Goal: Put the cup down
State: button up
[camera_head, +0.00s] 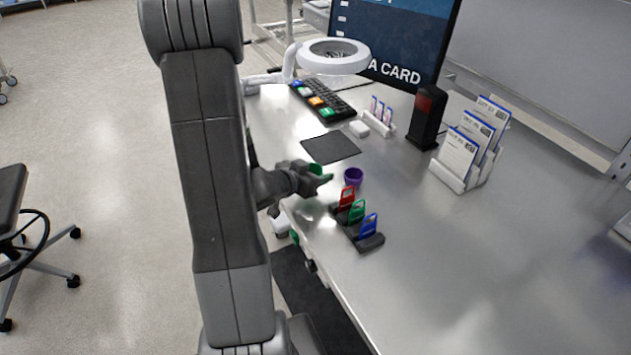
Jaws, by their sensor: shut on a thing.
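My gripper (322,180) is over the left part of the metal table, shut on a small green thing, which looks like a green cup (316,168). Only a bit of its green shows; the fingers hide the rest, so its height above the table is hard to tell. A purple cup (353,177) stands upright on the table just right of my fingertips, seemingly apart from them.
Red (347,196), green (357,211) and blue (369,225) tags stand in a black holder in front. A dark mat (330,148) lies behind my gripper. Further back are a keyboard (323,102), ring lamp (333,57), black stand (427,117) and card rack (470,150). The right side is clear.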

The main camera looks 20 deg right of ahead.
jog(key=shift+f, duration=1.45)
jog(key=shift+f, duration=0.1)
jog(key=shift+f+b, duration=0.15)
jog(key=shift+b, duration=0.15)
jog(key=o, duration=1)
jog(key=shift+r, duration=0.3)
jog(key=v, duration=1.2)
jog(key=shift+f, duration=0.1)
